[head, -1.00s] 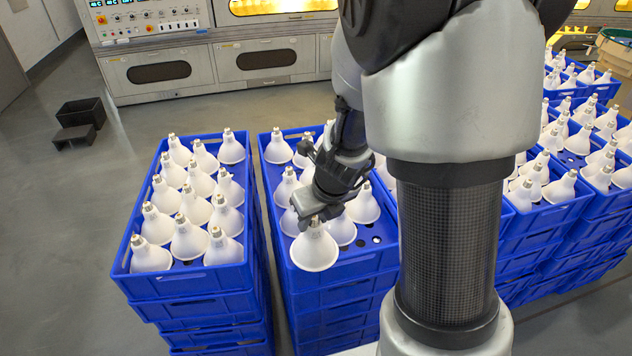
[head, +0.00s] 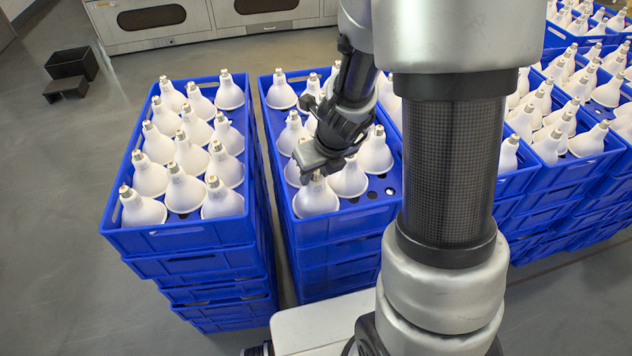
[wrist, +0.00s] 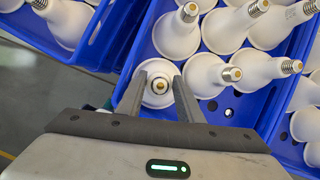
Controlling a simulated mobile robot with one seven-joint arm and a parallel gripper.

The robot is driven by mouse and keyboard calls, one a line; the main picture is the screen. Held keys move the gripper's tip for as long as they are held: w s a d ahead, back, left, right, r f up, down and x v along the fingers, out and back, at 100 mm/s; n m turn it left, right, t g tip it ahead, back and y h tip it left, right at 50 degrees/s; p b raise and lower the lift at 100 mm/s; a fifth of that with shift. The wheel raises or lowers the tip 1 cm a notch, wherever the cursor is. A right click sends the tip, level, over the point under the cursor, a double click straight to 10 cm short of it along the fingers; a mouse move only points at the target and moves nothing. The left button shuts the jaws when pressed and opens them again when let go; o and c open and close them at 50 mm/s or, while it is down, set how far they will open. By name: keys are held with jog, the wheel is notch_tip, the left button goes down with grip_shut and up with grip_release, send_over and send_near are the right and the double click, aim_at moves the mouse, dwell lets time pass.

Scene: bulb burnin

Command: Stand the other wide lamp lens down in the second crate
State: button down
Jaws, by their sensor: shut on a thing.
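My gripper (head: 316,172) is over the near left corner of the second crate (head: 345,222), the blue one right of the leftmost stack. It is shut on the screw base of a white wide lamp (head: 316,199). That lamp is upright, lens down, cap up, low at the crate's near left corner; I cannot tell whether its lens touches the floor. In the wrist view the gripper fingers (wrist: 160,95) flank the cap of the lamp (wrist: 158,84). Another white lamp (head: 348,180) stands just right of it, apart or barely touching.
The leftmost crate (head: 180,238) is full of upright white lamps. Bare crate floor with holes (head: 380,190) shows at the second crate's near right. More blue crates of lamps (head: 580,185) stand at the right. A black step box (head: 72,70) is on the floor at far left.

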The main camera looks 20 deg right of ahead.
jog(key=shift+f, duration=0.85)
jog(key=c, duration=1.2)
grip_release()
jog(key=shift+r, duration=0.1)
jog(key=shift+r, duration=0.1)
